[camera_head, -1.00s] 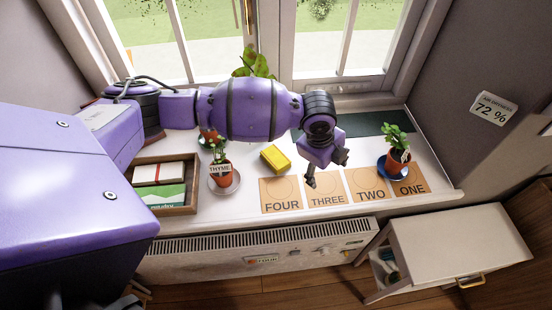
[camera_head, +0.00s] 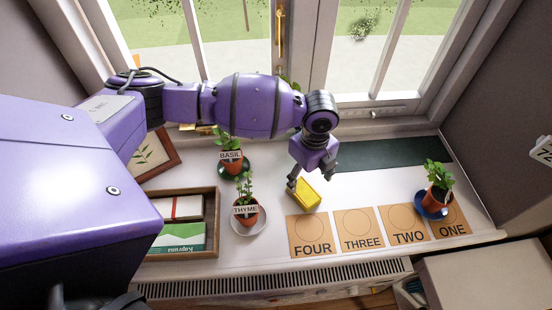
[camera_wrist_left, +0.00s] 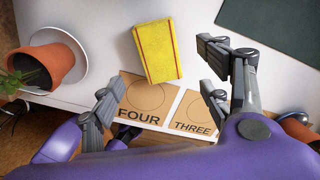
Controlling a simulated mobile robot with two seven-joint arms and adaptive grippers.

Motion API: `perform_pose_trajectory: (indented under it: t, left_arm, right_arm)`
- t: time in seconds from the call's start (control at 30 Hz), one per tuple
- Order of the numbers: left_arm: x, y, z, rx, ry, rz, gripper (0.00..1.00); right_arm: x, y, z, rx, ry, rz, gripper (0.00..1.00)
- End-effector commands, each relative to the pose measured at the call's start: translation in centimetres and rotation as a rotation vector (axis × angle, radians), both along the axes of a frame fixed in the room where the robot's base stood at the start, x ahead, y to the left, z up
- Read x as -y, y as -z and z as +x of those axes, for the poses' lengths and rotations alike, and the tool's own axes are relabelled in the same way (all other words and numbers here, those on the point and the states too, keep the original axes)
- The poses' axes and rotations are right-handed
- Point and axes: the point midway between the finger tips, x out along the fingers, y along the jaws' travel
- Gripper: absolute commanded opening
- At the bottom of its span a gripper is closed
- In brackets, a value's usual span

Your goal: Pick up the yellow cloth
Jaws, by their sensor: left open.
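The yellow cloth (camera_head: 307,195) looks like a small folded block with a thin darker band. It lies on the white windowsill behind the FOUR card. In the left wrist view the cloth (camera_wrist_left: 157,52) lies ahead of the gap between the fingers, nearer the picture's top. My left gripper (camera_head: 312,178) is open and empty, close over the cloth, and hides part of its far side. The open fingers also show in the left wrist view (camera_wrist_left: 162,85), apart from the cloth. My right gripper is not in view.
The thyme pot (camera_head: 246,212) stands on a saucer left of the cloth, with the basil pot (camera_head: 231,160) behind. A wooden tray (camera_head: 216,222) is further left. Another plant pot (camera_head: 437,195) stands at the right. A dark green mat (camera_head: 395,154) lies behind the cards.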

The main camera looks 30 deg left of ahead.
Motion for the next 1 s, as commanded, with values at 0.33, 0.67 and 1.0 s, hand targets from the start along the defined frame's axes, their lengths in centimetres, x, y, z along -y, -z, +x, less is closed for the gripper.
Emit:
perform_pose_trajectory:
  t: [0.33,0.67,1.0]
  left_arm:
    - [-0.1,3.4,0.2,0.002,0.000,0.000,0.70]
    - [-0.5,7.4,0.4,0.004,0.001,-0.001,0.70]
    - [-0.5,7.5,0.4,0.005,0.001,0.000,0.57]
  right_arm:
    - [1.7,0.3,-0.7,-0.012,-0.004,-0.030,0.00]
    - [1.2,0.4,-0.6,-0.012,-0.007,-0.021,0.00]
    - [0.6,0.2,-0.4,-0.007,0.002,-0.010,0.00]
